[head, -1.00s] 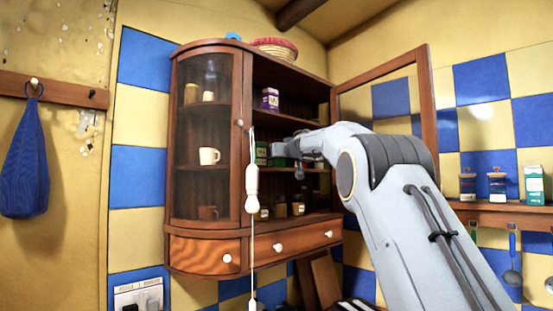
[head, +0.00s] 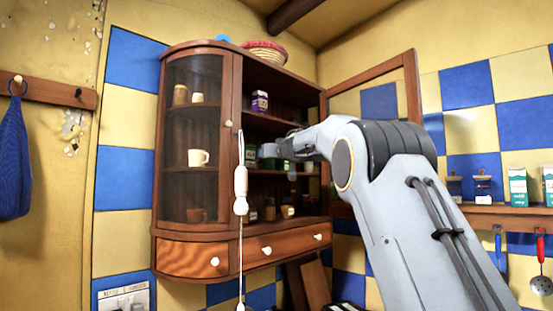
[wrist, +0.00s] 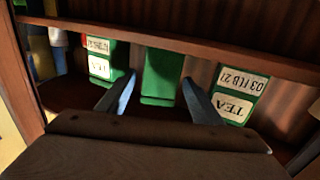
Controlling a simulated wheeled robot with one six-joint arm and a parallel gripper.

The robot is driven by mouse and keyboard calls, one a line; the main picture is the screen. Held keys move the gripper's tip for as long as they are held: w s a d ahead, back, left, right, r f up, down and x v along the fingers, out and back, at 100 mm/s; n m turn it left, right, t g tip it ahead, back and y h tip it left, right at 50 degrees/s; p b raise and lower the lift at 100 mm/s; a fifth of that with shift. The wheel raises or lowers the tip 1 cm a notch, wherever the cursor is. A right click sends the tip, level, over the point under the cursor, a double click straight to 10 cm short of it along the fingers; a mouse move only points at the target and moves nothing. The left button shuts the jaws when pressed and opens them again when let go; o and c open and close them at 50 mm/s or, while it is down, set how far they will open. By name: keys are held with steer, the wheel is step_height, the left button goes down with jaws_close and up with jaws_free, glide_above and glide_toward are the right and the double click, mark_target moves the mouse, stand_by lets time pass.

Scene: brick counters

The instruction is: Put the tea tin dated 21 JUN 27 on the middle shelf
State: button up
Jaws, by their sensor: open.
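Several green tea tins stand in the open cabinet. In the wrist view, a left tin (wrist: 100,62) has a TEA label and a smaller label I cannot read. A right tin (wrist: 238,95) shows TEA and a date that looks like 03 FEB 27. A middle plain green tin (wrist: 163,75) shows no readable label or date. My gripper (wrist: 158,83) is open, its fingers on either side of the middle tin's near end; I cannot tell whether they touch it. In the head view, my gripper (head: 283,150) reaches the cabinet's middle shelf (head: 262,172), beside green tins (head: 251,151).
The cabinet's glass door (head: 413,88) stands open behind my arm. A purple tin (head: 260,101) is on the shelf above, small jars (head: 287,208) below. A pull cord (head: 240,188) hangs in front. Cartons (head: 517,187) and jars stand on the right shelf.

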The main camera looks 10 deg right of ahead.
steer(key=s+d+b, duration=0.2)
steer(key=s+b, duration=0.1)
steer(key=s, duration=0.6)
steer(key=shift+s, duration=0.3)
steer(key=s+d+f+m+g+h, duration=0.15)
steer(key=s+f, duration=0.35)
steer(key=f, duration=0.8)
steer(key=s+f+m+g+h, duration=0.1)
steer(key=s+f+g+h, duration=0.2)
steer(key=f, duration=1)
steer(key=s+d+f+m+g, duration=0.1)
steer(key=s+f+g, duration=0.35)
steer(key=f, duration=0.85)
steer(key=s+a+f+g, duration=0.1)
steer(key=s+f+g, duration=0.1)
steer(key=s+f, duration=0.6)
steer(key=s+a+f+n+g, duration=0.1)
steer(key=s+f, duration=0.6)
steer(key=s, duration=0.7)
steer(key=s+a+f+g+y, duration=0.1)
steer(key=s+a+f+g, duration=0.2)
steer(key=s+f, duration=0.5)
steer(key=s+g, duration=0.1)
steer(key=s, duration=0.2)
steer(key=shift+s+f, duration=0.35)
steer(key=shift+s, duration=0.05)
